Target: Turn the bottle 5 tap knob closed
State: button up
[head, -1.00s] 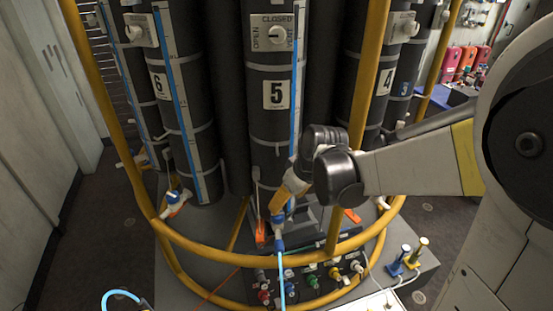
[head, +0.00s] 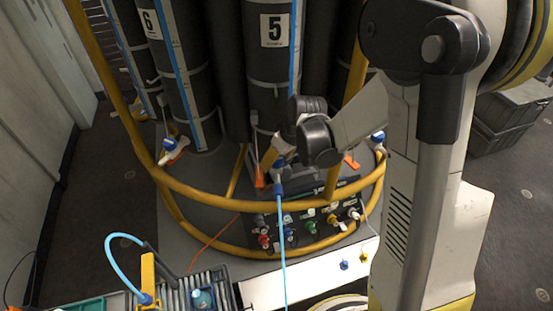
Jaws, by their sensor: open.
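Bottle 5 (head: 279,75) is a dark upright cylinder with a white "5" label. The dial marked open and closed, seen higher on it earlier, is out of the picture now. At its foot, a blue hose fitting (head: 278,189) joins a light-blue hose. The tap knob there is largely hidden behind my wrist, and I cannot tell its setting. My gripper (head: 277,160) points down and left at the foot of bottle 5, close to the tap. It is open, but its fingers are small and partly hidden. I cannot tell whether they touch the knob.
Yellow rails (head: 255,204) ring the bottles. Bottle 6 (head: 180,80) stands left, with a blue-topped tap (head: 170,144) at its foot. A black panel of coloured connectors (head: 310,228) lies in front. A ribbed box (head: 190,295) stands front left. Open floor (head: 110,215) shows at left.

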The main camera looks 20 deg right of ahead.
jog(key=c, duration=1.2)
jog(key=shift+m+b, duration=0.35)
jog(key=shift+m, duration=0.35)
jog(key=o, duration=1.2)
jog(key=shift+r, duration=0.1)
jog(key=v, duration=1.1)
jog(key=shift+s+r, duration=0.35)
